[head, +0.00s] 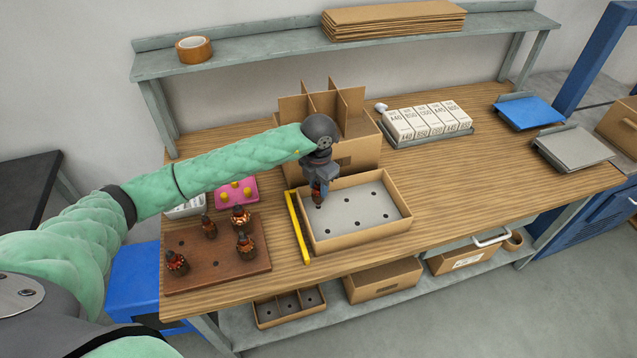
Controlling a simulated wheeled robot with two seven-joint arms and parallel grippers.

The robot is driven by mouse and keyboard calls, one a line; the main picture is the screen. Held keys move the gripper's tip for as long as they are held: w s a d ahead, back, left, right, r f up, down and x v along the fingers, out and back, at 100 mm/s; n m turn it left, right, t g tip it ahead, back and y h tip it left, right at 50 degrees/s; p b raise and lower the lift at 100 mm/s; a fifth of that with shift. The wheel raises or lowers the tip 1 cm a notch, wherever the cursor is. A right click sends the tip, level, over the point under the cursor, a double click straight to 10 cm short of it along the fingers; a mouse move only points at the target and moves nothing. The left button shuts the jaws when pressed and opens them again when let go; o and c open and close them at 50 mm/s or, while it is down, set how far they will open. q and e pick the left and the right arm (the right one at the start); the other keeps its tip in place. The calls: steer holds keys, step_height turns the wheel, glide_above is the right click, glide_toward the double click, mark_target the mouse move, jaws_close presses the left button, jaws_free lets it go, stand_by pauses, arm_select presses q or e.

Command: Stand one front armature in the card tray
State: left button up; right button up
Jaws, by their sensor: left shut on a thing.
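The card tray (382,231) is a shallow cardboard box with a grey floor that has several dark holes. It stands near the middle of the wooden bench. My left gripper (318,188) reaches over the tray's back left corner, pointing down. It is shut on an armature (318,197), which hangs roughly upright over the left part of the tray. I cannot tell whether its lower end touches the tray floor. Several other armatures (241,216) with copper windings stand in a brown board (219,279) at the left. My right gripper is not in view.
A yellow bar (298,228) lies along the tray's left side. A divided cardboard box (360,155) stands behind the tray. A pink tray (235,193) is at the left, and white boxes (430,120) are at the back right. The bench right of the tray is clear.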

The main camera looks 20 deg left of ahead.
arm_select(q)
steer(key=shift+f+b, duration=0.9)
steer(key=shift+f, duration=0.15)
steer(key=o, duration=1.4)
steer(key=shift+r+p, duration=1.15)
steer(key=shift+r, duration=3.85)
steer(key=o, duration=0.5)
